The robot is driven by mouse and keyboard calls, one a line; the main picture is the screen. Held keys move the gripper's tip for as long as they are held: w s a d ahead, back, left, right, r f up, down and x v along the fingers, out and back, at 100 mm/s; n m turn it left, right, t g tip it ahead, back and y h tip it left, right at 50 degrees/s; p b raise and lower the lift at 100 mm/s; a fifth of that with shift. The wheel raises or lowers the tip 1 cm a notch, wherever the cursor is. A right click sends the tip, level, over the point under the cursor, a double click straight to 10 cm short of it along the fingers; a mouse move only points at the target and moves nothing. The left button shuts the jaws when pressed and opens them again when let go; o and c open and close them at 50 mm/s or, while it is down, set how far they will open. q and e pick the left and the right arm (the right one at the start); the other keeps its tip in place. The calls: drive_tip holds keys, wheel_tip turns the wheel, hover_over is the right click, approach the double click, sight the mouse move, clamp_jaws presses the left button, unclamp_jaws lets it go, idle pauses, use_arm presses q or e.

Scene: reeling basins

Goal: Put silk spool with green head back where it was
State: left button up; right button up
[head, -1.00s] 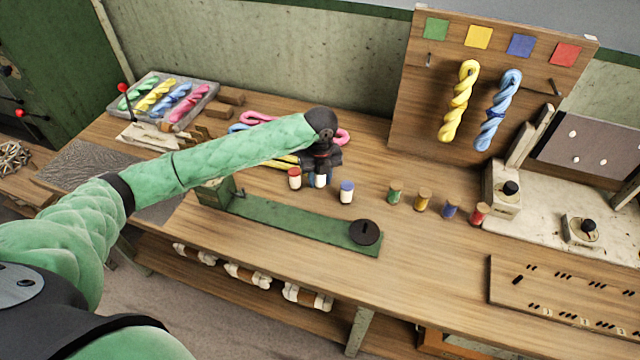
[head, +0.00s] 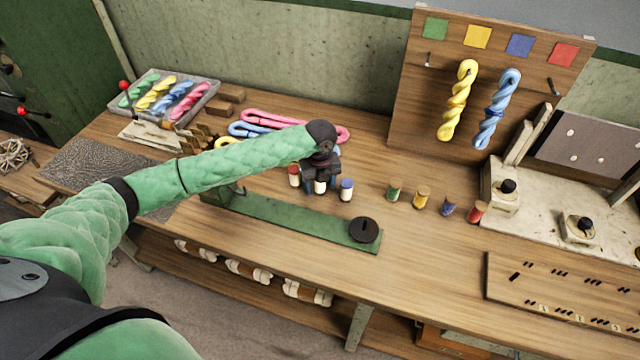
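My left gripper (head: 320,184) points down over the bench, between a white spool with a red head (head: 294,175) and a white spool with a blue head (head: 346,190). A white spool body (head: 320,187) shows between its fingers, upright and at about bench level. The head of this spool is hidden by the gripper, so I cannot see its colour. The fingers are on both sides of it; whether they press on it is too small to tell. No green head shows on the other white spools. My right gripper is out of view.
A green base with a black disc (head: 364,230) lies in front of the spools. Green (head: 394,191), yellow (head: 422,197), blue (head: 448,206) and red (head: 477,212) wooden-topped spools stand to the right. Looped skeins (head: 290,121) lie behind my arm.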

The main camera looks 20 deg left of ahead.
use_arm(q)
drive_tip(key=shift+r, duration=0.2)
drive_tip(key=shift+r+b, duration=0.3)
drive_tip(key=shift+r, duration=0.4)
wheel_tip(320, 180, up, 9)
drive_tip(key=b, duration=0.3)
drive_tip(key=shift+b, duration=0.35)
drive_tip(key=shift+r, duration=0.75)
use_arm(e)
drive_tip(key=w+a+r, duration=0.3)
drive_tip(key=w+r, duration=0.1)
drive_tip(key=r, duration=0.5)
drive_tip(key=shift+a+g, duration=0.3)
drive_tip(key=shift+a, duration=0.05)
use_arm(q)
drive_tip(key=shift+r, duration=0.1)
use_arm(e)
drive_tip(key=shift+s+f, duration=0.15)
